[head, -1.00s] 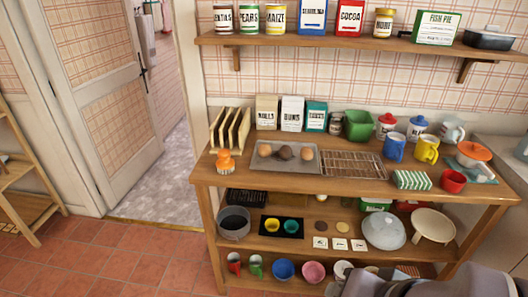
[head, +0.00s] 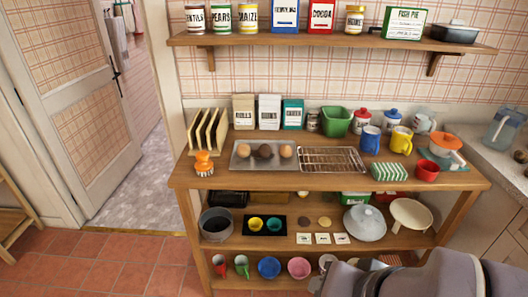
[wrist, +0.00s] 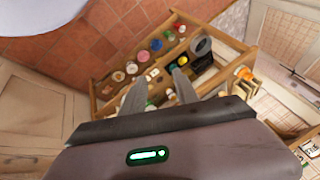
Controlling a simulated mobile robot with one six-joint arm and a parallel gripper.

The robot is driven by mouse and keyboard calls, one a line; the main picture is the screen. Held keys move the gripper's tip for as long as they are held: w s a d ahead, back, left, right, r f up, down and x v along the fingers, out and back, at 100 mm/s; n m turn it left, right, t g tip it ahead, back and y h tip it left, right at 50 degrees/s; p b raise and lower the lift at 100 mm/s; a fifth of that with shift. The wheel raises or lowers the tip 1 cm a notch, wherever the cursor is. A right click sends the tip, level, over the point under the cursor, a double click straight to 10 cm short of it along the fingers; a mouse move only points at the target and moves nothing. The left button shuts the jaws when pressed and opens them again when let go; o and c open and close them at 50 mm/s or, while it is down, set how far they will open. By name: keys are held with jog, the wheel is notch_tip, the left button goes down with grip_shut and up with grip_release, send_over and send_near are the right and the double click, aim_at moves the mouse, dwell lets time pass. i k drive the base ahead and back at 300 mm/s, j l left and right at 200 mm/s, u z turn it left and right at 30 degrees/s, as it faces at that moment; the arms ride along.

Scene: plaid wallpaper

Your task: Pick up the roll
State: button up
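Three round bun-like things lie on a grey baking tray (head: 235,163) on the wooden table: an orange-brown one (head: 242,151) at left, a dark brown one (head: 264,152) in the middle and a light brown one (head: 286,151) at right. Which of them is the roll I cannot tell for sure. My gripper (wrist: 159,75) shows in the wrist view with its two fingers apart and nothing visible between them. It is well away from the tray. In the head view only my arm shows at the lower right; the fingertips are not visible there.
A wire rack (head: 330,160) is right of the tray, with an orange brush (head: 203,164) to its left. Boxes (head: 269,112), a green tub (head: 336,121) and mugs (head: 370,139) stand behind. A wall shelf (head: 330,43) hangs above. Open tiled floor (head: 120,265) is at left.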

aim_at(264, 150)
jog(key=i+j+u, duration=0.25)
jog(key=i, duration=0.5)
jog(key=i+j+u, duration=0.15)
jog(key=i+u, duration=0.15)
jog(key=i, duration=0.45)
